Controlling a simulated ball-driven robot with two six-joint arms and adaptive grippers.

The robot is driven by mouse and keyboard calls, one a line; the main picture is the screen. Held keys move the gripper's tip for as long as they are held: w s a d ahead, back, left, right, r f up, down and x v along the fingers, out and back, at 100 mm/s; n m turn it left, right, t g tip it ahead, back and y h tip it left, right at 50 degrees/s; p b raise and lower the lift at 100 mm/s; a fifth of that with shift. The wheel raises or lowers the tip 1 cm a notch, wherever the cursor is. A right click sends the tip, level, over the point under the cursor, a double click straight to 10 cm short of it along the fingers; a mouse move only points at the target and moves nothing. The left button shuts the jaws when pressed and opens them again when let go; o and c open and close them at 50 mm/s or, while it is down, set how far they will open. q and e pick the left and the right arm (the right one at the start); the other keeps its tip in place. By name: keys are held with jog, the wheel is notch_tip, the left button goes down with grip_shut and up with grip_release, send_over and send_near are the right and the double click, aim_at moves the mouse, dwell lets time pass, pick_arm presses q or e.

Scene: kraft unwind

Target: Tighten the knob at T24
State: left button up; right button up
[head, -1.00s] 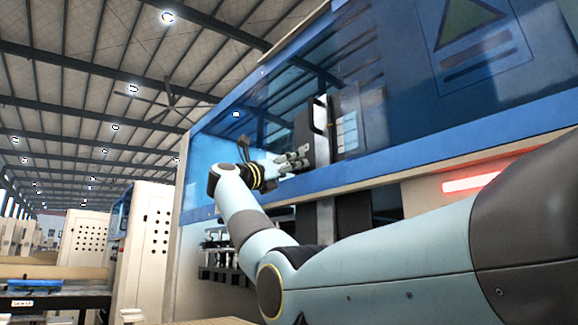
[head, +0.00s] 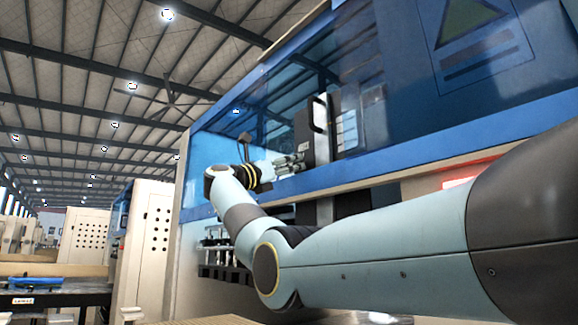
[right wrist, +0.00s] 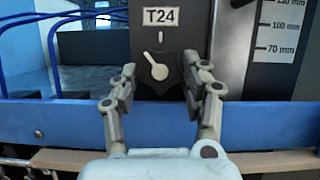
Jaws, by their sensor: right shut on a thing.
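The knob (right wrist: 157,70) at T24 shows in the right wrist view, on a dark upright panel. Its pale pointer is tilted, with the narrow end toward the upper left and the round end at the lower right. The T24 label (right wrist: 160,16) and a short white mark are above it. My right gripper (right wrist: 165,68) is shut on the knob, one finger on each side. In the head view my right gripper (head: 290,162) is at the dark panel (head: 312,130), and the knob is too small or hidden to tell there. My left gripper is not in view.
A blue machine rail (right wrist: 60,122) runs below the panel. A millimetre scale (right wrist: 278,30) is to its right, and blue cables (right wrist: 45,50) hang at the left. A tinted blue cover (head: 400,90) is above and right of the arm in the head view.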

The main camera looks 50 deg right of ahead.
dwell(0.3)
jog(key=o, duration=1.2)
jog(key=shift+c, duration=0.2)
jog(key=shift+a, duration=0.1)
jog(key=v, duration=1.2)
jog(key=shift+w, duration=0.15)
